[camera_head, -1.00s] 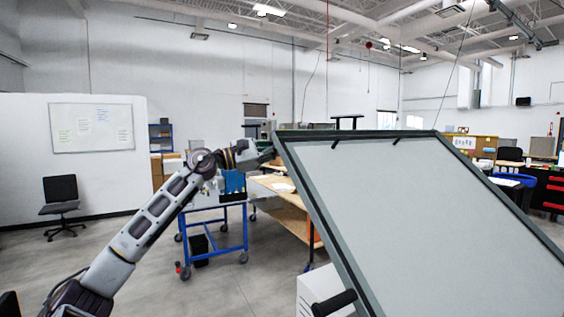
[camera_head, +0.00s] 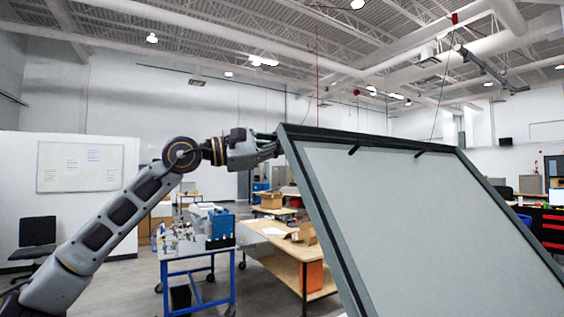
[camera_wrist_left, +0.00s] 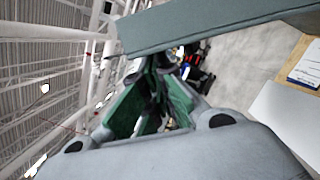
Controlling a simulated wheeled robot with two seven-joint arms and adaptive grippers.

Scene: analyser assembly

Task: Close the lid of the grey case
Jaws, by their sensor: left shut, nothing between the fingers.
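The raised lid (camera_head: 430,220) of the grey case is a large light-grey panel in a dark green-grey frame, tilted open on the right of the head view. The case body is out of view. My left gripper (camera_head: 274,146) is shut and empty at the lid's upper left corner, close against the frame. In the left wrist view the shut fingers (camera_wrist_left: 152,75) are close to the lid's edge (camera_wrist_left: 200,28), which crosses above them. Whether they touch it I cannot tell. My right gripper is not in view.
A blue cart (camera_head: 196,255) with parts on it stands behind my left arm. A wooden workbench (camera_head: 290,250) with boxes is behind the lid. A whiteboard (camera_head: 80,166) and a chair (camera_head: 37,240) are at the far left. Open floor lies between.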

